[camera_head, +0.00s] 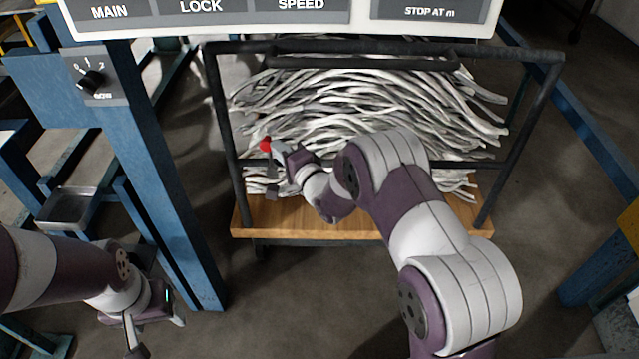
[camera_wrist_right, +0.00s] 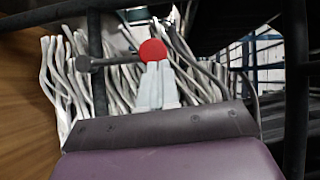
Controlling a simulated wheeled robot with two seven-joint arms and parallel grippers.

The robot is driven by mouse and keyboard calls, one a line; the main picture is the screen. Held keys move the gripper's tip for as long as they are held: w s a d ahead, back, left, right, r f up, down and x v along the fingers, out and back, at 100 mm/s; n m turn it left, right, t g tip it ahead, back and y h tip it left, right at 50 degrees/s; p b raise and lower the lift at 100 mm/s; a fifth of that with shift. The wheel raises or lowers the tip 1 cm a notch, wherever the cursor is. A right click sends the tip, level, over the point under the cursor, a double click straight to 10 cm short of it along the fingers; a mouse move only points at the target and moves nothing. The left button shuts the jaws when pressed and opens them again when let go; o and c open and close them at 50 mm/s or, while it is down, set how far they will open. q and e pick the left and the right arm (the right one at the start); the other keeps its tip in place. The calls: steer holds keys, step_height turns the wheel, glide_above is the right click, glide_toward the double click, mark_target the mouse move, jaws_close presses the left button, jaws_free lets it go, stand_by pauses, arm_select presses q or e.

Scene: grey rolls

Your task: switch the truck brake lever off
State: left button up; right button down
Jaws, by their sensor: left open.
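The truck is a dark-framed cart with a wooden deck (camera_head: 305,222). Its brake lever is a dark rod with a red ball knob (camera_head: 265,144) at the cart's front left post. In the right wrist view the red knob (camera_wrist_right: 153,50) sits right at the fingertips of my right gripper (camera_wrist_right: 156,68), with the dark rod (camera_wrist_right: 105,62) running left from it. The two pale fingers lie close together; whether they touch the knob is unclear. My left gripper (camera_head: 155,325) is open and empty at the lower left, away from the cart.
Grey rolls (camera_head: 370,105) fill the cart behind its front bars. A blue post (camera_head: 150,170) with a rotary switch (camera_head: 92,80) stands left of the cart. A labelled panel (camera_head: 285,10) crosses the top. A metal tray (camera_head: 68,207) is at the left. Floor in front is clear.

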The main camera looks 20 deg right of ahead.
steer(key=shift+r, duration=0.1)
stand_by(0.3)
steer(key=p+v, duration=0.2)
steer(key=v, duration=1)
steer(key=shift+s+p, duration=0.3)
steer(key=shift+p, duration=0.05)
steer(key=shift+d, duration=0.15)
